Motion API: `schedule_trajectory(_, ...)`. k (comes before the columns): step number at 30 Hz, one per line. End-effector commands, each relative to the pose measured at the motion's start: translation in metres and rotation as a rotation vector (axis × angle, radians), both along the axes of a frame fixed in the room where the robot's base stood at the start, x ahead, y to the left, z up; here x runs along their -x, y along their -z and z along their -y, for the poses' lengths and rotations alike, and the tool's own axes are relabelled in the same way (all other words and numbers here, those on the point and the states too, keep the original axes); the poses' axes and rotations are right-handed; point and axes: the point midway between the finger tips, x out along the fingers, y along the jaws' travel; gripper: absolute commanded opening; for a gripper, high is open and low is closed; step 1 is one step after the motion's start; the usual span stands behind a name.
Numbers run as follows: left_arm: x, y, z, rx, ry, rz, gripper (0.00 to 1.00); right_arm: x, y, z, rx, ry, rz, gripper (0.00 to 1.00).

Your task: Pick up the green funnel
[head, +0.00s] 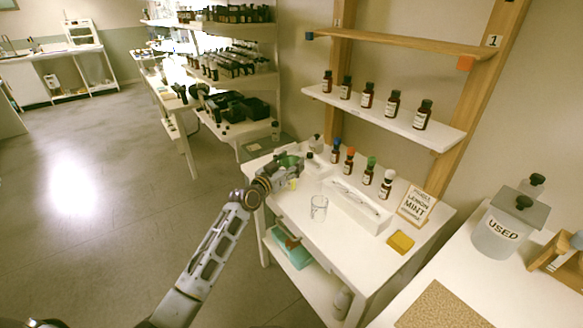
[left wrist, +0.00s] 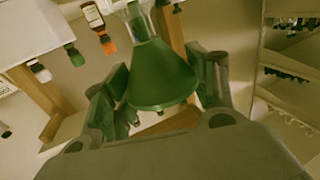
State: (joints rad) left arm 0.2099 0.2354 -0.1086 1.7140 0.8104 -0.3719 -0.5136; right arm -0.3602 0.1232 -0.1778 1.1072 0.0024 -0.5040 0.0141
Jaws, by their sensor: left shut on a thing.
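The green funnel (left wrist: 160,76) is between the two fingers of my left gripper (left wrist: 165,85) in the left wrist view, its wide end nearer the palm. Its narrow end points to the top of that picture, where clear glass shows around or beside it; I cannot tell which. In the head view, my left gripper (head: 284,170) is shut on the funnel (head: 289,160) at the table's back left corner. The fingers partly hide the funnel there. My right gripper is not in view.
The white table (head: 340,246) holds a clear glass beaker (head: 319,208), a white tray (head: 352,204), a yellow sponge (head: 400,242) and a sign (head: 417,206). Several brown bottles with coloured caps stand behind the tray. More stand on the shelf (head: 390,118) above.

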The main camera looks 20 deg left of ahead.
Motion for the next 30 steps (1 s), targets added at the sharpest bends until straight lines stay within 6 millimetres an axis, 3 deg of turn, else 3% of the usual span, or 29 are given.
schedule_trajectory(14, 0.0, -0.006, 0.0, 0.0, 0.0, 0.001, 0.41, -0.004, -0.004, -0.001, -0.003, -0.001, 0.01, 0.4)
schedule_trajectory(20, 0.0, -0.026, 0.0, 0.0, 0.0, 0.003, 0.41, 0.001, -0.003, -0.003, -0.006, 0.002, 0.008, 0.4)
schedule_trajectory(30, 0.0, -0.076, 0.0, 0.0, 0.0, 0.003, 0.41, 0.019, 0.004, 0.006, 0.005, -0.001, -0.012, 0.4)
